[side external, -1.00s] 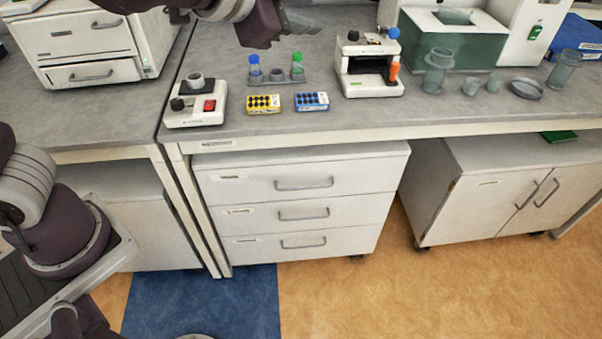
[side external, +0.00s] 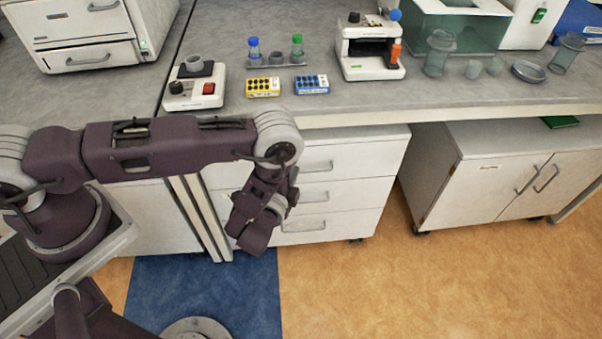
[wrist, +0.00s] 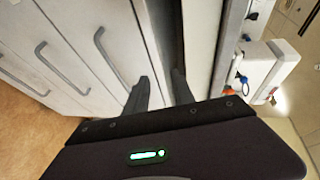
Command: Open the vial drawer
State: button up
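A white three-drawer unit (side external: 376,165) stands under the bench, and all its drawers look shut. The side view shows grey bar handles on the top drawer (side external: 318,167), middle drawer (side external: 314,196) and bottom drawer (side external: 303,225). I cannot read which drawer is for vials. My arm hangs in front of the unit's left part and hides its labels; the fingertips are hidden there. In the wrist view my gripper (wrist: 158,88) is open, its two fingers apart and nothing between them. The nearest handle (wrist: 112,60) is left of the fingers, apart from them.
The bench edge (side external: 480,111) overhangs the unit. On the bench are a white device with a red button (side external: 195,88), a vial rack (side external: 277,60), yellow (side external: 263,87) and blue (side external: 311,85) boxes. A white cabinet (side external: 500,170) stands right. The floor in front is clear.

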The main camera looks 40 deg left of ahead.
send_near(302, 172)
jog(key=w, duration=0.2)
jog(key=x, duration=0.7)
jog(key=shift+s+a+f, duration=0.1)
jog(key=shift+a+f, duration=0.2)
jog(key=shift+a, duration=0.05)
grip_shut()
dwell(0.5)
